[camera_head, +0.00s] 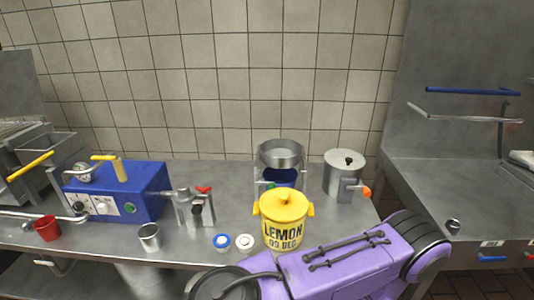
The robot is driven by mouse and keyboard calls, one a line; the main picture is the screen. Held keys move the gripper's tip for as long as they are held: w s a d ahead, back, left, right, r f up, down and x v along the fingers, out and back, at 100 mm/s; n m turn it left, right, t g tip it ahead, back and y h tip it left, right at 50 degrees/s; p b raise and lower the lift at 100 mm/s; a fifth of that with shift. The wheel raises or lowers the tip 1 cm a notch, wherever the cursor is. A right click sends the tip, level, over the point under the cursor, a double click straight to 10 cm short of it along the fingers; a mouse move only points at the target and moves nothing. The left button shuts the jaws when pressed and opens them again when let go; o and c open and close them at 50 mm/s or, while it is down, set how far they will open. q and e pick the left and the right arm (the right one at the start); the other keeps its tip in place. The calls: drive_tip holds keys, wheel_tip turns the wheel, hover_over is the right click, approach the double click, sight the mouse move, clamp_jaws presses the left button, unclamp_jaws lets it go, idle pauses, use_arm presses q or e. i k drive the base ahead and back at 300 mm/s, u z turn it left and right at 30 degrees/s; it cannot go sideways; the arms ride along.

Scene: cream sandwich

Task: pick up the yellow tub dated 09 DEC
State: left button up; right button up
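The yellow tub (283,221) stands on the steel counter in front of the metal pot stand, right of the picture's middle. It is upright, with a yellow knobbed lid, side handles and the dark words LEMON and 09 DEC on its front. My purple arm crosses in front of it at the bottom of the picture, and the tub's lower edge is close to or partly behind this arm. I see no gripper fingers on the tub. Neither gripper shows in this view.
Two small round lids or cups, blue (222,241) and white (245,242), lie left of the tub. A metal cup (149,237), a blue machine (125,199) and a red cup (47,228) stand further left. A steel canister (344,172) stands behind right.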

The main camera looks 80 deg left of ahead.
sight(279, 237)
drive_tip(key=z, duration=0.05)
drive_tip(key=k, duration=0.9)
drive_tip(key=u, duration=1.3)
drive_tip(key=i, duration=0.3)
